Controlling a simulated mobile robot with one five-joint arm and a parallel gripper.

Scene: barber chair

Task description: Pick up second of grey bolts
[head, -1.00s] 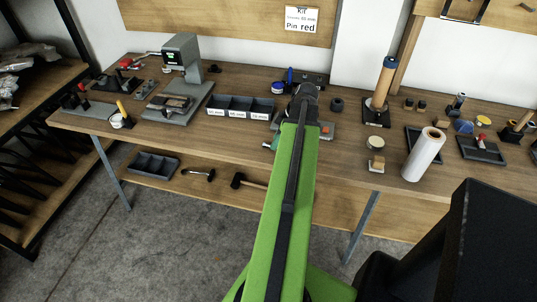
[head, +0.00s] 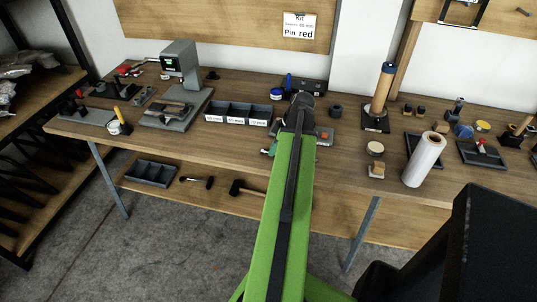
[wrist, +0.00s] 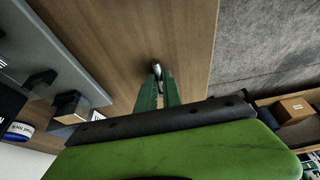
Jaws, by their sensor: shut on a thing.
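In the wrist view my gripper (wrist: 158,92) has two green fingers closed around a small grey metal bolt (wrist: 156,68). The bolt sticks out past the fingertips, over the bare wooden bench top (wrist: 125,50). I cannot tell whether the bolt touches the bench. In the head view my green arm reaches to the bench and hides most of the gripper; a bit of green finger (head: 268,151) shows left of the arm. The bolt cannot be made out in the head view.
A grey three-part bin with white labels (head: 238,121) stands left of my arm on the bench (head: 340,160). Further left is a grey press-like device (head: 180,65). To the right are a wooden roller on a stand (head: 383,90) and a white roll (head: 424,160).

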